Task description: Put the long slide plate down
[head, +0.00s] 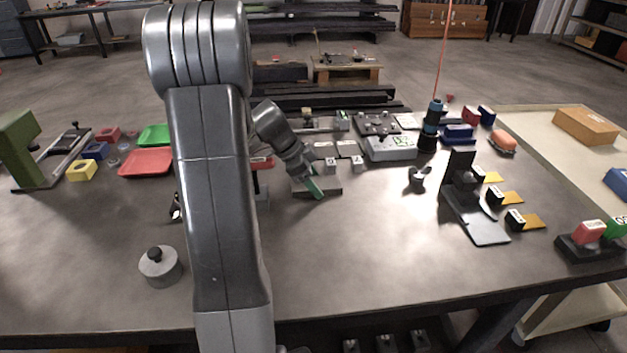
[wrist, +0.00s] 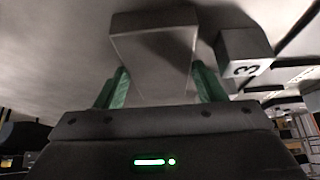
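The long slide plate (wrist: 155,50) is a plain grey slab. In the wrist view it lies between the two green fingers of my gripper (wrist: 160,82), which appear to touch its sides. In the head view, my gripper (head: 314,188) points down at the plate (head: 331,184), low over the middle of the table. One green finger hides part of the plate. I cannot tell whether its underside touches the table.
A small numbered block (wrist: 244,56) stands close beside the plate; small blocks (head: 331,166) also show behind it in the head view. A black stand (head: 462,190) is to the right. A round grey weight (head: 160,267) is at front left. The front middle table (head: 370,245) is clear.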

